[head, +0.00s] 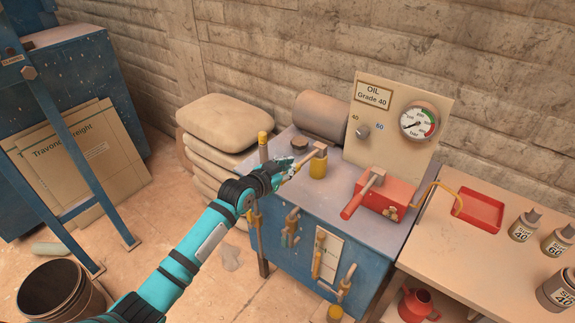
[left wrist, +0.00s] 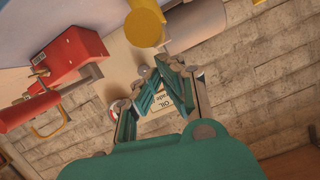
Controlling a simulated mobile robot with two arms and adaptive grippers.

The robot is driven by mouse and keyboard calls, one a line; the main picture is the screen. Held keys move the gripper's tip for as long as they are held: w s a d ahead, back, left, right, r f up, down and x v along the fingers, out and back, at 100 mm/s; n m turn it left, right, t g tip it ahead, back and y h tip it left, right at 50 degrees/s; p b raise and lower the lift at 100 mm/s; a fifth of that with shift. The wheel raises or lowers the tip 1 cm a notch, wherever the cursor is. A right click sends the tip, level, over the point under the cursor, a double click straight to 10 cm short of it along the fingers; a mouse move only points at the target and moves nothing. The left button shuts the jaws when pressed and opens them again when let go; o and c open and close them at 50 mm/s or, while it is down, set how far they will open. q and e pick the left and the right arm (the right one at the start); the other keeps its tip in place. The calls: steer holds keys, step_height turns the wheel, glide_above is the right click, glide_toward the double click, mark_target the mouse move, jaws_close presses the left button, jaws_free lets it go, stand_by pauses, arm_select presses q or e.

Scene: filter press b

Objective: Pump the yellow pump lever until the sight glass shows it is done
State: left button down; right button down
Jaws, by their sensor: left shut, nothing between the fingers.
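A tall upright lever with a yellow grip (head: 263,143) stands at the left edge of the blue cabinet. A short yellow cylinder (head: 318,167) with a grey-brown bar over it stands on the bench top; I cannot tell which of the two is the pump lever. My left gripper (head: 288,166) is shut and empty between them, in front of the bench's back left part. In the left wrist view its fingers (left wrist: 165,85) are together with a yellow round part (left wrist: 145,27) apart from them. I cannot make out a sight glass. My right gripper is not in view.
A red box with a red-handled lever (head: 352,206) sits on the bench (head: 330,210). Behind it stands an oil panel (head: 388,95) with a knob and a round gauge (head: 418,121). Handles and valves stick out of the cabinet's front. A side table holds a red tray (head: 478,210) and bottles.

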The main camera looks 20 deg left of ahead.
arm_select(q)
steer(key=shift+f, duration=0.2)
